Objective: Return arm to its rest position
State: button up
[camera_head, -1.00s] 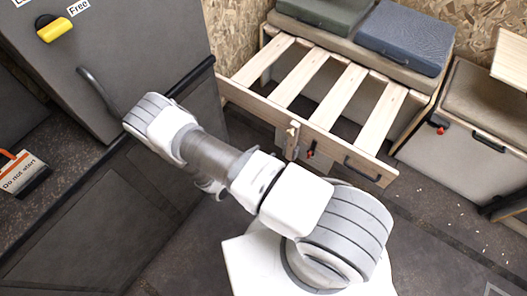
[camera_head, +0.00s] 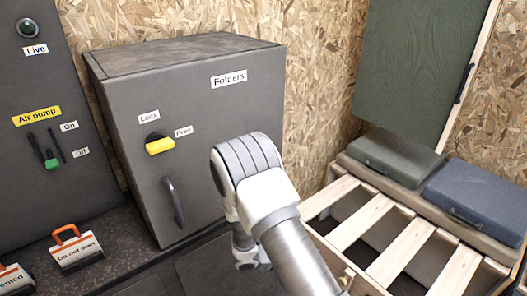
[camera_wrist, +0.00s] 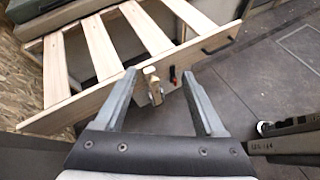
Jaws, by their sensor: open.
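My gripper (camera_wrist: 158,100) shows in the wrist view with its two grey fingers spread wide apart and nothing between them. Beyond the fingers is the front board of a slatted wooden bench frame (camera_wrist: 100,97), with a small wooden latch piece (camera_wrist: 151,84) and a red-and-black catch (camera_wrist: 173,76) on it. In the head view my arm (camera_head: 262,195) rises from the bottom centre in front of the grey cabinet; my gripper is not seen there.
A grey cabinet (camera_head: 215,115) labelled Folders has a yellow knob (camera_head: 159,146) and a handle (camera_head: 174,203). Dark floor (camera_wrist: 265,80) is open at right in the wrist view.

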jog(key=s+d+r+m+g+y, duration=0.1)
jog(key=s+r+m+y, duration=0.3)
jog(key=r, duration=0.6)
jog(key=s+d+r+m+g+y, duration=0.1)
jog(key=s+r+m+g, duration=0.1)
jog(key=r+m, duration=0.7)
jog(key=s+a+r+m+t+y, duration=0.3)
jog(key=s+r+m+t+y, duration=0.35)
jog(key=s+r, duration=0.85)
notch_tip(320, 180, up, 14)
jog(key=w+n+p, duration=0.1)
jog(key=w+p, duration=0.1)
jog(key=p, duration=1.1)
jog(key=shift+w+d+g, duration=0.15)
jog(key=shift+w+g, duration=0.1)
jog(key=shift+g, duration=0.2)
jog(key=shift+d, duration=0.15)
